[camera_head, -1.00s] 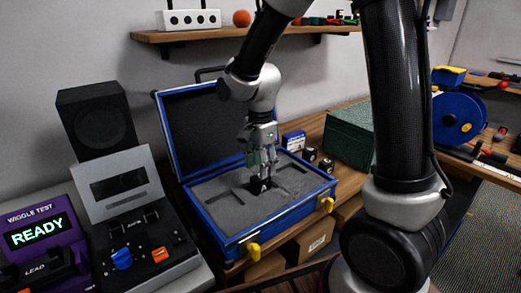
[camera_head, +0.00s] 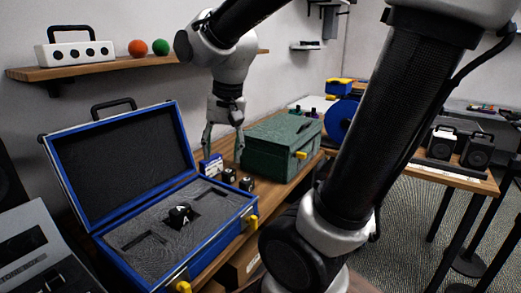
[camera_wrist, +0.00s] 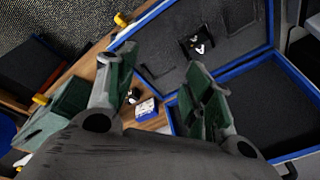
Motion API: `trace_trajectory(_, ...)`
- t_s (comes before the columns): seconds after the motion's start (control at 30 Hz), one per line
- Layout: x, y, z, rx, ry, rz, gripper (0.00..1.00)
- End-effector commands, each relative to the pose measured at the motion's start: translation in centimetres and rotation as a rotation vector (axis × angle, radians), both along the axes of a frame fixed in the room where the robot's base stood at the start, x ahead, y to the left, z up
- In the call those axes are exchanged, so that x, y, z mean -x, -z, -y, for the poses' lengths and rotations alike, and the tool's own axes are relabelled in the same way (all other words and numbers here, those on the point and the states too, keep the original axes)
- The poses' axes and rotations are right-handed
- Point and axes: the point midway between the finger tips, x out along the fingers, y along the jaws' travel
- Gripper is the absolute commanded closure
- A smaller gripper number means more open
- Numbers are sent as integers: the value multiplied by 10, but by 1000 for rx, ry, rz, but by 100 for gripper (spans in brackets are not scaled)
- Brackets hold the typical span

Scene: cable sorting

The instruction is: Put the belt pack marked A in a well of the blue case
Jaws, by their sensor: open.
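The black belt pack marked with a white A (camera_head: 179,216) sits at the middle well of the blue case's grey foam; how deep it sits is hard to tell. It also shows in the wrist view (camera_wrist: 199,45). The blue case (camera_head: 240,214) stands open, its lid up at the back. Empty slots show in the foam on either side of the pack. My gripper (camera_head: 223,148) is open and empty, right of the case, above the table near a blue and white box. Its spread fingers also show in the wrist view (camera_wrist: 162,60), apart from the pack.
The blue and white box (camera_head: 211,166) and two small black packs (camera_head: 238,180) stand right of the case. A green case (camera_head: 283,145) is beyond them. A shelf (camera_head: 90,69) on the wall holds a white box and two balls. A side table (camera_head: 455,176) holds speakers.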

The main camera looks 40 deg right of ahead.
Motion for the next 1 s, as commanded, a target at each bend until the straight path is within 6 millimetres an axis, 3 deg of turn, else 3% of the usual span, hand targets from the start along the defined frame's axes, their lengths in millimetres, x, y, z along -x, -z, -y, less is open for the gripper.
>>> trace_trajectory(0.1,40,-13,25,58,-206,83,48)
trace_trajectory(0.33,87,-17,46,169,-480,165,48)
trace_trajectory(0.5,95,-16,49,196,-539,177,48)
trace_trajectory(1.0,95,-16,49,194,-539,177,48)
